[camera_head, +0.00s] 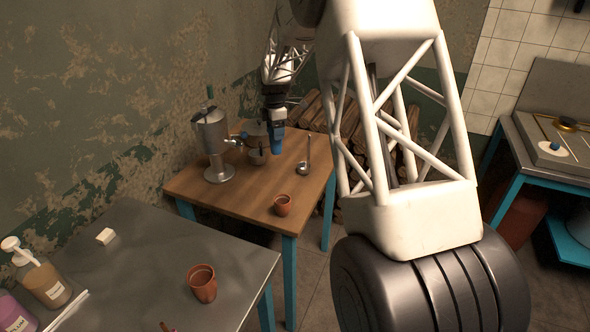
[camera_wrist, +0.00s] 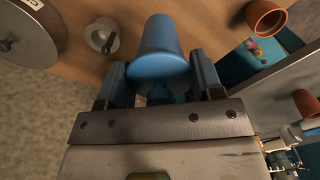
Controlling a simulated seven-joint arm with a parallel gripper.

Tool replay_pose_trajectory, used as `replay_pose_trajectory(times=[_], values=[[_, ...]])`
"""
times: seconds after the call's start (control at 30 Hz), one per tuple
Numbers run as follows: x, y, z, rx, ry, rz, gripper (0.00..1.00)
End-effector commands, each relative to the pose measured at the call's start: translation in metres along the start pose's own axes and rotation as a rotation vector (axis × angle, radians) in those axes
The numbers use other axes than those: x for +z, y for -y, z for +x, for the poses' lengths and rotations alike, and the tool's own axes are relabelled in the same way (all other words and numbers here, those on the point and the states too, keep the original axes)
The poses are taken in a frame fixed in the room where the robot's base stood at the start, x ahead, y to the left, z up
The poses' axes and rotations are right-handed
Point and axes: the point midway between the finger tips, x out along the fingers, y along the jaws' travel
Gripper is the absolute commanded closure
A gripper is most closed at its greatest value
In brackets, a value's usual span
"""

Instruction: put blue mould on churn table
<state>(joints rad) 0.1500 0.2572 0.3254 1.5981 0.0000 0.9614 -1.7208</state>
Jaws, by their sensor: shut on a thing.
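The blue mould (camera_wrist: 158,42) is a blue tapered cup, seen between the fingers in the wrist view. My gripper (camera_wrist: 160,78) is shut on it. In the head view, my gripper (camera_head: 275,122) hangs over the back part of the wooden table (camera_head: 232,193), with a blue shape below it. This table has blue legs and carries a metal churn-like vessel (camera_head: 213,145), so it appears to be the churn table. The wrist view shows the brown tabletop (camera_wrist: 212,22) beyond the mould. The gap between mould and tabletop cannot be judged.
A terracotta cup (camera_head: 282,206) stands near the wooden table's front corner. A ladle (camera_head: 305,165) and a metal pot (camera_head: 257,150) are also on it. The table's middle is clear. A grey table (camera_head: 140,255) at front left holds another terracotta cup (camera_head: 202,284), a white block (camera_head: 105,237) and bottles.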

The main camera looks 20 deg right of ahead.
Motion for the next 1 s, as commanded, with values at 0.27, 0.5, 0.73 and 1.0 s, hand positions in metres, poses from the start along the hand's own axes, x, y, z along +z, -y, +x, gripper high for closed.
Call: replay_pose_trajectory(times=[0.27, 0.5, 0.73, 1.0], values=[[0.0, 0.0, 0.012, 0.002, 0.0, 0.0, 0.79], [0.0, 0.0, 0.013, 0.001, 0.0, 0.0, 0.79], [0.0, 0.0, 0.031, -0.002, 0.0, 0.0, 0.79], [0.0, 0.0, 0.066, 0.0, 0.0, 0.0, 0.79]])
